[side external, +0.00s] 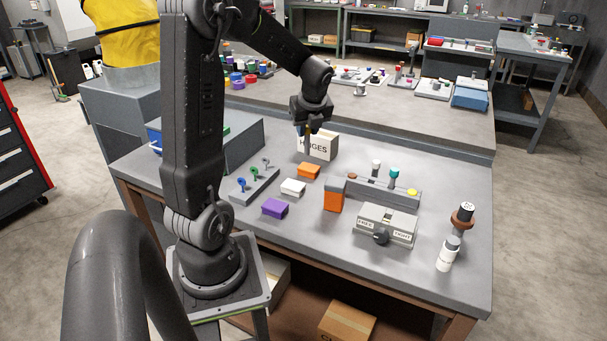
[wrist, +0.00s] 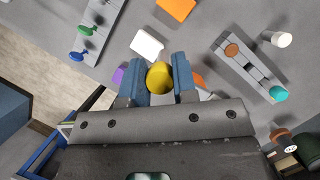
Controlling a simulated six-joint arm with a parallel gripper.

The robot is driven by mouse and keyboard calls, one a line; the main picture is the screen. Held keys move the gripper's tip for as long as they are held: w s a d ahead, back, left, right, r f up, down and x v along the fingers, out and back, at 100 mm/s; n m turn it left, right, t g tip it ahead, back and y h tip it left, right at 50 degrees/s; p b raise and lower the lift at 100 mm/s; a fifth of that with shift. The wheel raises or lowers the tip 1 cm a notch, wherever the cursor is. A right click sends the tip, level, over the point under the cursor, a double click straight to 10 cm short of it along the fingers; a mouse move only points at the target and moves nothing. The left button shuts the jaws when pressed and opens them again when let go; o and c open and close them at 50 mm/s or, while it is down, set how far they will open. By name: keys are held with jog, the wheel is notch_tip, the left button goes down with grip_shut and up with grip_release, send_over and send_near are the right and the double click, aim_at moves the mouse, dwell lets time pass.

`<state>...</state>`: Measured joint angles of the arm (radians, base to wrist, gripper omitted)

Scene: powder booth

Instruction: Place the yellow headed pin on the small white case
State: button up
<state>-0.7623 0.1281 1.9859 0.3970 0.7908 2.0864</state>
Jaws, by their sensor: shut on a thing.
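My gripper (wrist: 160,84) is shut on the yellow headed pin (wrist: 159,77), whose round yellow head shows between the two blue-grey fingers in the wrist view. The pin's shaft is hidden there. In the side view my gripper (side external: 307,133) hangs above the table in front of the cardboard box, well above the table's small cases. The small white case (side external: 292,187) lies on the table between the orange and purple cases. It also shows in the wrist view (wrist: 147,44), just beyond the fingertips and apart from them.
An orange case (side external: 308,170), a purple case (side external: 274,207) and an upright orange block (side external: 334,195) stand near the white case. A rack with blue and green pins (side external: 254,185) is left; a grey rack (side external: 362,190) is right. A grey box with a knob (side external: 387,225) stands in front.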

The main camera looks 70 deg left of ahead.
jog(key=shift+s+d+f, duration=0.1)
jog(key=shift+s+f, duration=0.6)
jog(key=shift+f, duration=0.75)
jog(key=shift+s+d+f, duration=0.1)
jog(key=shift+s+f, duration=0.6)
jog(key=shift+f, duration=0.7)
jog(key=shift+s+f, duration=0.7)
jog(key=shift+f, duration=0.75)
jog(key=o, duration=1)
jog(key=shift+f, duration=0.1)
jog(key=shift+c, duration=0.2)
